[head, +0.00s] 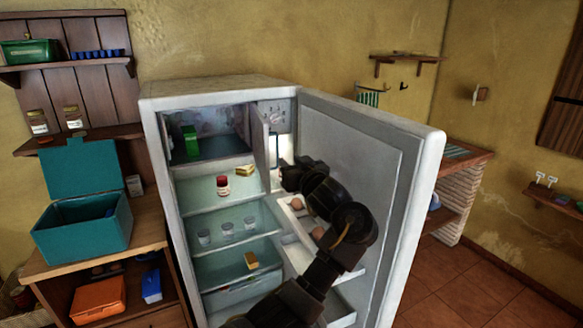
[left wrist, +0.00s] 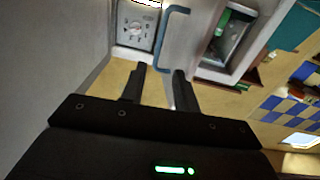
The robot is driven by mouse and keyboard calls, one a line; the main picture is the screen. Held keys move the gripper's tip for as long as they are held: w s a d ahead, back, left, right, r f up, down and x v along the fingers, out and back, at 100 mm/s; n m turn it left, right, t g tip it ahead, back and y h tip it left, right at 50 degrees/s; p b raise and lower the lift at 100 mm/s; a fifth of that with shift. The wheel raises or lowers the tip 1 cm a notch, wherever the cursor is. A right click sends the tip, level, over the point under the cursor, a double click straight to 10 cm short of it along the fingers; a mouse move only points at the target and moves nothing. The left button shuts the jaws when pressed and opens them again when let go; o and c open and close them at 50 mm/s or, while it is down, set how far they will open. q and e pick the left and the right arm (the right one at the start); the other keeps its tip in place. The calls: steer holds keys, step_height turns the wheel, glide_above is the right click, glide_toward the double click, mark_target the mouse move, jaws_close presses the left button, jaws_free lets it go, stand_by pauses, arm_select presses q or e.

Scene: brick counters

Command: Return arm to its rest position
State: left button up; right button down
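My left arm reaches from the bottom of the head view into the open fridge (head: 270,92). My left gripper (head: 284,172) is inside, beside the inner face of the fridge door (head: 400,160) and in front of the right side of the shelves. In the left wrist view the two fingers of my left gripper (left wrist: 158,82) stand apart with nothing between them. A blue-grey handle-like bar (left wrist: 165,35) shows just beyond the fingertips. My right gripper is in neither view.
Fridge shelves hold a red-capped jar (head: 222,185), several glasses (head: 226,230), and a green carton (head: 190,140). Round items sit in the door racks close to my arm. A teal box (head: 85,235) stands on the wooden counter at left. Floor (head: 460,290) right of the door is clear.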

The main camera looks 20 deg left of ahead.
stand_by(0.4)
arm_select(q)
steer(key=s+f+m+g+h, duration=0.1)
steer(key=s+f+m+h, duration=0.35)
steer(key=f, duration=0.95)
steer(key=s+f+m+h, duration=0.1)
steer(key=s+f+h, duration=0.5)
steer(key=f, duration=0.9)
steer(key=s+a+f+m+g+h, duration=0.15)
steer(key=s+f+g, duration=0.35)
steer(key=s, duration=1.3)
steer(key=s+f+m+g, duration=0.35)
steer(key=s+f, duration=0.25)
steer(key=s, duration=1.3)
step_height(320, 180, down, 26)
steer(key=g, duration=0.2)
steer(key=s+a+f, duration=0.2)
steer(key=s+f, duration=1.4)
steer(key=s, duration=0.1)
steer(key=shift+s+a+g, duration=0.25)
steer(key=shift+a+g, duration=0.15)
steer(key=shift+g, duration=0.05)
